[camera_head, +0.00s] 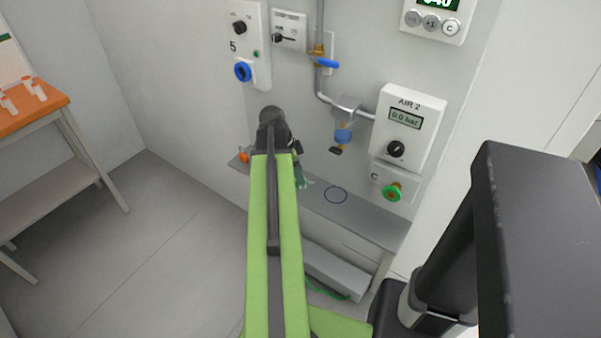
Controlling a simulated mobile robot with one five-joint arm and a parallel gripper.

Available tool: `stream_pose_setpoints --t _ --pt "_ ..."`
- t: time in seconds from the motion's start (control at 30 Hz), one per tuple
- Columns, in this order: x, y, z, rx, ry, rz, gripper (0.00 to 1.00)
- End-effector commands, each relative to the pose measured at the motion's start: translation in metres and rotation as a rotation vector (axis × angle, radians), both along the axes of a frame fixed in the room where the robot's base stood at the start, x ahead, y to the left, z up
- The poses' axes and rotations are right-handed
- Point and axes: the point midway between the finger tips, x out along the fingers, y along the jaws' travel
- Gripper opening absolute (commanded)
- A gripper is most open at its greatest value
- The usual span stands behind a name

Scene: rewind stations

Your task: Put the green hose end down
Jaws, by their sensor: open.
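My green arm reaches up the middle of the picture to a dark wrist above the grey shelf (365,219). My gripper (297,157) is open, with only a small dark part showing to the right of the arm. A small green piece, which looks like the green hose end (304,182), is at the shelf just below the gripper. The arm hides part of it, so I cannot tell whether it touches the jaws. A stretch of green hose (326,291) shows below the shelf, by a grey box.
An orange piece (244,157) is at the shelf's left end. A blue ring mark (336,195) lies on clear shelf to the right. The AIR 2 panel (408,128) reads 0.0 bar, above a green-ringed port (392,192). An orange-topped table (35,110) stands far left.

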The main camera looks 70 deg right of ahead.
Motion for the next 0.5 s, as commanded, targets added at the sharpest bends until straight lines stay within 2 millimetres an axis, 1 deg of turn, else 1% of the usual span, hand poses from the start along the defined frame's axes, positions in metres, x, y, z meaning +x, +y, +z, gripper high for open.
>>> stream_pose_setpoints --t 0.03,0.23,0.3,0.37,0.5 --pt "0.003 0.002 0.023 0.000 0.000 0.001 0.49" --pt "0.016 0.009 0.067 0.001 0.000 0.002 0.49" --pt "0.019 0.011 0.078 -0.001 0.000 0.001 0.49" --pt "0.022 0.013 0.084 -0.001 0.000 0.001 0.49" --pt "0.024 0.014 0.085 -0.001 0.000 0.001 0.49"
